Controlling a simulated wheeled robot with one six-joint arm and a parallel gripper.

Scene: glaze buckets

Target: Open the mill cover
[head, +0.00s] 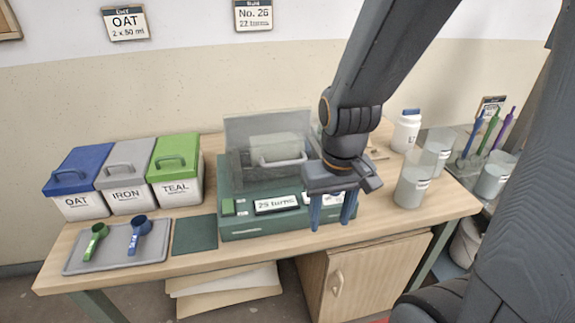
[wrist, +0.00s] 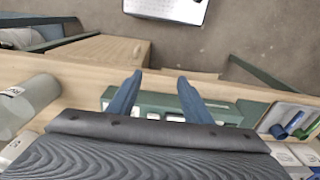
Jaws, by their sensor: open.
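The mill is a green box (head: 232,190) at the middle of the bench; part of its green body also shows in the wrist view (wrist: 226,113). A see-through grey cover (head: 240,130) stands on it, with a pale drum and a light curved handle (head: 283,162) behind or on it. I cannot tell whether the cover is raised or shut. A "25 turns" label (head: 276,204) is on the front. My gripper (head: 333,214) is open and empty, pointing down at the mill's right front. It hides the mill's right part. Its blue fingers show apart in the wrist view (wrist: 159,82).
Lidded buckets OAT (head: 78,207), IRON (head: 125,198) and TEAL (head: 176,192) stand left. A tray (head: 75,262) with two scoops lies before them. Clear beakers (head: 412,188) and a white bottle (head: 405,133) stand right. A green mat (head: 195,236) lies left of the mill.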

